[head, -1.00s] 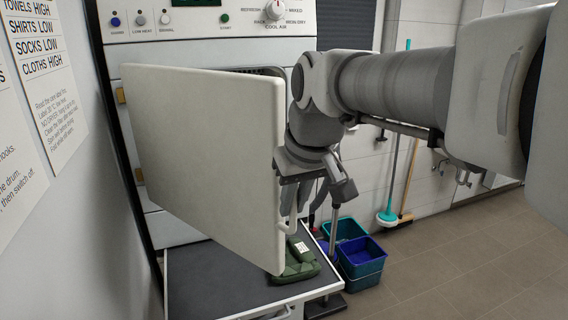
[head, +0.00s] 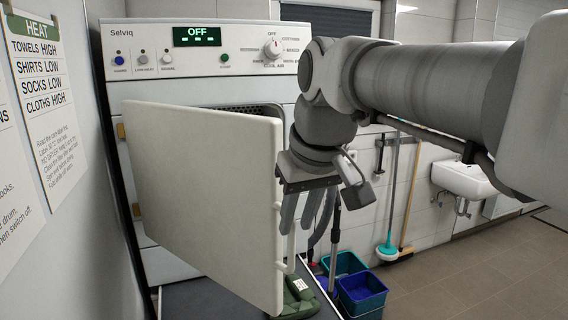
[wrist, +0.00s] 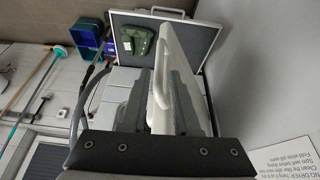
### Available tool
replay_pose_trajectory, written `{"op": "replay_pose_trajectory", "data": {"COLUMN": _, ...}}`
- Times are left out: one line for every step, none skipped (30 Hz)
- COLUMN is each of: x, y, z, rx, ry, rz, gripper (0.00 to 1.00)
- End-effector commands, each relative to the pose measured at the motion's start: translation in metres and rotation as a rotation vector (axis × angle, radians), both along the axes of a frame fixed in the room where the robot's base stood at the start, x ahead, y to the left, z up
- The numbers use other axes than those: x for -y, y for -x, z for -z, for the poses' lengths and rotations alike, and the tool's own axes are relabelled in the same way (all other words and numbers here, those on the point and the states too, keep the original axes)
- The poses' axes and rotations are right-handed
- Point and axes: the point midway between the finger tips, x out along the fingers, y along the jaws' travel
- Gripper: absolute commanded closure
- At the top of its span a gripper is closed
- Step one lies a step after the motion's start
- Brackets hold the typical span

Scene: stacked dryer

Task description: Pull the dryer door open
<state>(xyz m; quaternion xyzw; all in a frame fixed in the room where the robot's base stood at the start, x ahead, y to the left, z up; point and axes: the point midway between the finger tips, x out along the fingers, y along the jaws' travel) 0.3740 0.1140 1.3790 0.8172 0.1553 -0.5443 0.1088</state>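The dryer door (head: 205,190) is a cream-white panel, hinged at its left and standing part open. Its slim handle (wrist: 158,85) runs along the free edge, which is at the right in the head view. My gripper (head: 308,215) is beside this edge, fingers pointing down. In the wrist view the fingers (wrist: 160,95) are apart, with the handle showing between them and the right finger overlapping the door panel. I cannot tell whether they touch it. The dryer (head: 225,65) has a display reading OFF. Its drum opening is mostly hidden behind the door.
A dark-topped shelf (head: 200,300) extends below the door and bears a green object (head: 298,300). Blue and teal buckets (head: 362,292) stand at its right, near long-handled tools (head: 390,200). A wall with signs is close at left. Floor is open at the right.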

Motion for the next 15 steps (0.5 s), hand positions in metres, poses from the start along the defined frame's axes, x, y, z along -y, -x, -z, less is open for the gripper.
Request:
{"op": "replay_pose_trajectory", "data": {"x": 0.001, "y": 0.004, "z": -0.014, "rx": 0.006, "ry": -0.001, "rz": -0.001, "gripper": 0.7}}
{"op": "replay_pose_trajectory", "data": {"x": 0.002, "y": 0.007, "z": -0.021, "rx": 0.005, "ry": -0.001, "rz": -0.001, "gripper": 0.7}}
{"op": "replay_pose_trajectory", "data": {"x": 0.004, "y": 0.011, "z": -0.031, "rx": 0.006, "ry": -0.001, "rz": -0.001, "gripper": 0.7}}
{"op": "replay_pose_trajectory", "data": {"x": 0.005, "y": 0.013, "z": -0.038, "rx": 0.006, "ry": -0.001, "rz": -0.001, "gripper": 0.7}}
{"op": "replay_pose_trajectory", "data": {"x": 0.006, "y": 0.016, "z": -0.044, "rx": 0.005, "ry": -0.002, "rz": -0.001, "gripper": 0.7}}
{"op": "replay_pose_trajectory", "data": {"x": 0.007, "y": 0.019, "z": -0.053, "rx": 0.005, "ry": -0.002, "rz": -0.001, "gripper": 0.7}}
{"op": "replay_pose_trajectory", "data": {"x": 0.008, "y": 0.021, "z": -0.059, "rx": 0.005, "ry": -0.002, "rz": -0.001, "gripper": 0.7}}
{"op": "replay_pose_trajectory", "data": {"x": 0.009, "y": 0.024, "z": -0.065, "rx": 0.004, "ry": -0.001, "rz": -0.001, "gripper": 0.7}}
{"op": "replay_pose_trajectory", "data": {"x": 0.01, "y": 0.027, "z": -0.072, "rx": 0.004, "ry": -0.001, "rz": -0.001, "gripper": 0.7}}
{"op": "replay_pose_trajectory", "data": {"x": 0.011, "y": 0.029, "z": -0.077, "rx": 0.004, "ry": 0.0, "rz": -0.001, "gripper": 0.7}}
{"op": "replay_pose_trajectory", "data": {"x": 0.011, "y": 0.031, "z": -0.081, "rx": 0.003, "ry": 0.0, "rz": -0.001, "gripper": 0.7}}
{"op": "replay_pose_trajectory", "data": {"x": 0.012, "y": 0.033, "z": -0.087, "rx": 0.003, "ry": -0.001, "rz": -0.001, "gripper": 0.7}}
{"op": "replay_pose_trajectory", "data": {"x": 0.013, "y": 0.034, "z": -0.091, "rx": 0.003, "ry": -0.001, "rz": -0.001, "gripper": 0.7}}
{"op": "replay_pose_trajectory", "data": {"x": 0.013, "y": 0.036, "z": -0.094, "rx": 0.002, "ry": 0.0, "rz": -0.001, "gripper": 0.7}}
{"op": "replay_pose_trajectory", "data": {"x": 0.014, "y": 0.037, "z": -0.097, "rx": 0.002, "ry": 0.0, "rz": -0.001, "gripper": 0.7}}
